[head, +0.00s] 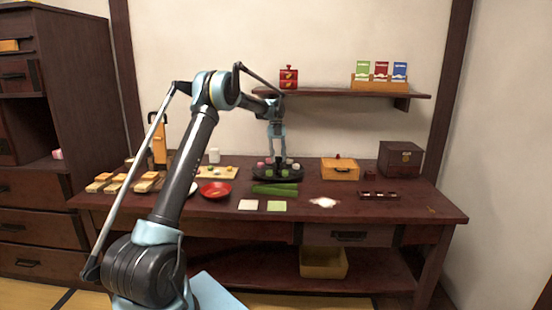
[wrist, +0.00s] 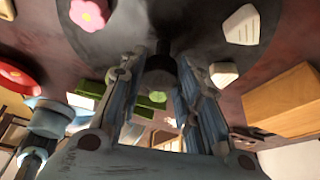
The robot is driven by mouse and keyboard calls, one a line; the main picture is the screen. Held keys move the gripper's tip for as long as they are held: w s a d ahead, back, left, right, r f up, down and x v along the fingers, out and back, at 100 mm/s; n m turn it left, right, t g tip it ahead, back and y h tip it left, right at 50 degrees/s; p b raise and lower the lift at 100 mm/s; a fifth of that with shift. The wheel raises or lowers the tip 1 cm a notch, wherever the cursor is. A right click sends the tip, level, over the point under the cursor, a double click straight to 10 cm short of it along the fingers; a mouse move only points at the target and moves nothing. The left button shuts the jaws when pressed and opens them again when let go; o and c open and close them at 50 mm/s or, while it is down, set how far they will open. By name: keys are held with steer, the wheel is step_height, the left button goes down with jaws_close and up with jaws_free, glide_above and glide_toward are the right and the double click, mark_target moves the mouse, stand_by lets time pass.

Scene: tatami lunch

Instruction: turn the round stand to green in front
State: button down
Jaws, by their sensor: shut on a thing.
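The round stand (head: 275,175) is a dark disc on the table, with small pink, white and green pieces around its rim. In the wrist view its dark top (wrist: 125,42) fills the upper middle. A pink flower-shaped piece (wrist: 88,13) and a white piece (wrist: 242,25) show there. My gripper (head: 277,155) points down over the middle of the stand. Its fingers are shut on the stand's dark central knob (wrist: 162,65). A small green round spot (wrist: 158,97) shows between the fingers. The arm hides part of the stand.
Long green leaves (head: 275,189) lie just in front of the stand, with a white card (head: 248,205) and a green card (head: 277,207) nearer. A red bowl (head: 215,190) is left and a wooden box (head: 340,169) right. A shelf (head: 350,93) hangs above.

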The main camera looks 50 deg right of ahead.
steer(key=shift+w, duration=0.2)
steer(key=c, duration=1.2)
jaws_free()
